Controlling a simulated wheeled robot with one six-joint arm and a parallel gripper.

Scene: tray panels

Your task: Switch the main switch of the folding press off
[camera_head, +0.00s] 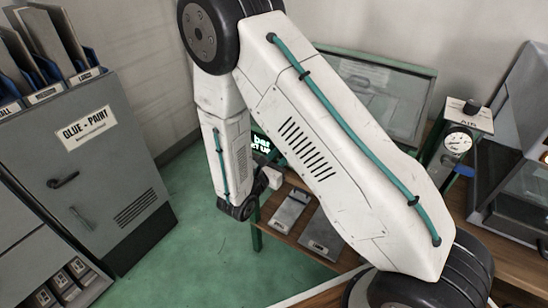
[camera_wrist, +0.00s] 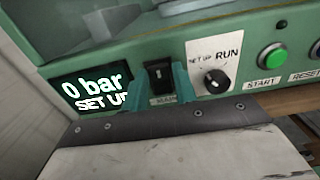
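The main switch (camera_wrist: 160,74) is a black rocker in a dark frame on the green front panel of the folding press (camera_wrist: 120,62), seen in the wrist view. The label below it reads MAIN and is partly covered. My gripper (camera_wrist: 160,94) shows two teal fingers standing apart, one on each side of the switch's lower part, with nothing held between them. I cannot tell whether they touch the panel. In the head view my arm hides the switch and most of the panel. The lit display (camera_wrist: 95,91) left of the switch reads 0 bar, SET UP.
Right of the switch are a SET UP/RUN knob (camera_wrist: 215,81) and a green START button (camera_wrist: 272,56). In the head view, a grey glue and paint cabinet (camera_head: 95,165) stands left, and a pressure gauge (camera_head: 457,143) right. Green floor (camera_head: 205,255) between is clear.

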